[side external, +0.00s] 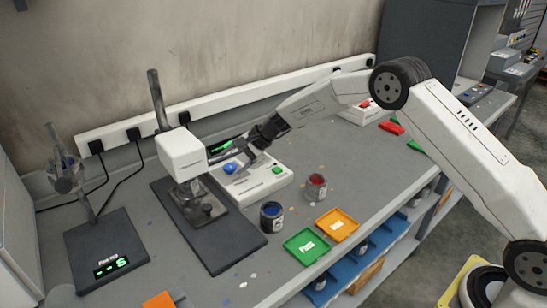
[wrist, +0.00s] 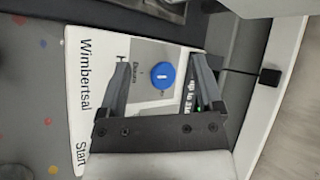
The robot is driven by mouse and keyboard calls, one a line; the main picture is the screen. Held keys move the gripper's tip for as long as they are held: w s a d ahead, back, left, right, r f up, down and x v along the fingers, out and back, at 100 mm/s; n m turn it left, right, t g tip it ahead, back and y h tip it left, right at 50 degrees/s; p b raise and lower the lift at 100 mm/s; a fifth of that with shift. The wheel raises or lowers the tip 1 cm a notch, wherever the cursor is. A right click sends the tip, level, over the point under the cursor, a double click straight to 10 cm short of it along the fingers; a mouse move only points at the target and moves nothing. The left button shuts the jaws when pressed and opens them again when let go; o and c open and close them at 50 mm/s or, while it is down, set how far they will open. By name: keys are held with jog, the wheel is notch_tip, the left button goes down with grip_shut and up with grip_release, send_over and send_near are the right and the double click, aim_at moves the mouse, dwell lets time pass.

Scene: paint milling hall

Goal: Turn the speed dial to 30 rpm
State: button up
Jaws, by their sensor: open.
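The blue speed dial (side external: 230,168) sits on the white control box (side external: 262,186), and a white mark shows on its face in the wrist view (wrist: 162,75). My gripper (side external: 246,163) is open just above the box, beside the dial in the side view. In the wrist view my two fingers (wrist: 160,60) stand on either side of the dial, with gaps between; whether they reach down to its height I cannot tell. A dark display with green lit characters (side external: 221,145) is at the box's back, partly hidden by my finger in the wrist view. Its reading is not legible.
A green button (side external: 276,170) is on the box. A mill stand (side external: 181,150) rises close to its left. A blue paint pot (side external: 271,217), a red paint pot (side external: 316,187), a green tray (side external: 307,246) and an orange tray (side external: 337,224) stand in front. A white power strip (side external: 225,107) runs behind.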

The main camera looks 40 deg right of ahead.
jog(key=shift+d+f+n+g+h, duration=0.15)
jog(key=shift+d+n+g+h, duration=0.35)
jog(key=shift+n, duration=0.5)
jog(key=d+n+h, duration=0.2)
jog(key=shift+w+n+g, duration=0.3)
jog(key=w+d+r+n+h, duration=0.3)
jog(key=d+n+h, duration=0.1)
jog(key=d+h, duration=0.2)
jog(key=shift+w+d+n+t, duration=0.15)
jog(key=shift+d+n+t, duration=0.15)
jog(key=shift+d+t, duration=0.15)
jog(key=shift+x, duration=3.85)
jog(key=shift+d, duration=0.1)
